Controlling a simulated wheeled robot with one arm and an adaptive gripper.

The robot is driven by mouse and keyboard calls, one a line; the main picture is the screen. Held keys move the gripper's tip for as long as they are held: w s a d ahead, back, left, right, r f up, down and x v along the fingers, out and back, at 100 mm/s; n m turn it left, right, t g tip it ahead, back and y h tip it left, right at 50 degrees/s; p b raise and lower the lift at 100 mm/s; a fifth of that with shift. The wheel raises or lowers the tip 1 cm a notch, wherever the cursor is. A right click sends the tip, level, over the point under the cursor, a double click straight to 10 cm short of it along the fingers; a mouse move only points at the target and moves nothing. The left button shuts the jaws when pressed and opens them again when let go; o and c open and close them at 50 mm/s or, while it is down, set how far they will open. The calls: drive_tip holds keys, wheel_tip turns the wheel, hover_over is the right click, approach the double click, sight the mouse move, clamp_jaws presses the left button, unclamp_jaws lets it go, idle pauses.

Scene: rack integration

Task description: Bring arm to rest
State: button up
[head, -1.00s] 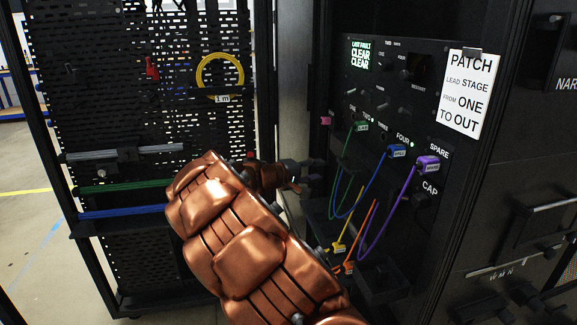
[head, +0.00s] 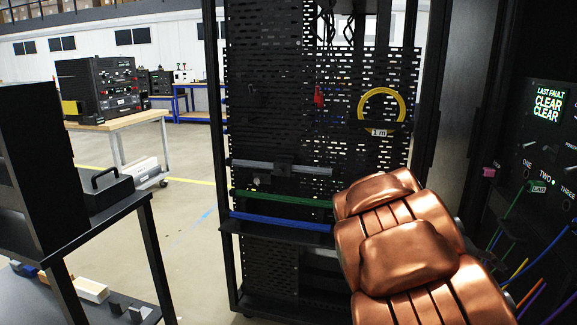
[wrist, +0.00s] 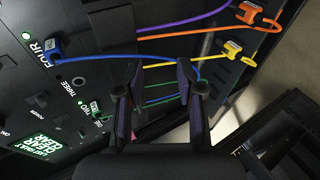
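My copper-coloured arm (head: 405,255) reaches up from the bottom of the head view, in front of the pegboard rack. My gripper is hidden in the head view. In the wrist view my gripper (wrist: 162,85) has its two dark fingers apart, with nothing held between them. The patch panel (head: 545,150) stands at the right edge of the head view, its display reading "LAST FAULT CLEAR CLEAR". Green, blue, purple, orange and yellow cables show beyond the fingers in the wrist view; a blue plug (wrist: 55,48) sits at FOUR and a green plug (wrist: 95,108) near TWO.
A pegboard rack (head: 290,110) stands behind my arm, with a yellow cable coil (head: 382,91) tagged "1 m". A dark bench (head: 115,215) is at the left. Open floor (head: 195,215) lies between them. A wooden-topped table (head: 125,120) with equipment stands farther back.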

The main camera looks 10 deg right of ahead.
drive_tip(key=s+a+f+n+y, duration=0.1)
drive_tip(key=s+a+f+y, duration=0.3)
drive_tip(key=s+a, duration=0.5)
drive_tip(key=s+a+f+n+y, duration=0.1)
drive_tip(key=s+a+f+y, duration=0.4)
drive_tip(key=a, duration=0.7)
drive_tip(key=s+a+f+n+y, duration=0.1)
drive_tip(key=s+a+f+y, duration=0.15)
drive_tip(key=s+a, duration=0.7)
wheel_tip(320, 180, up, 16)
drive_tip(key=w+a+t+p, duration=0.1)
drive_tip(key=w+p, duration=0.1)
drive_tip(key=p, duration=1.2)
drive_tip(key=shift+a, duration=0.25)
drive_tip(key=shift+w, duration=0.1)
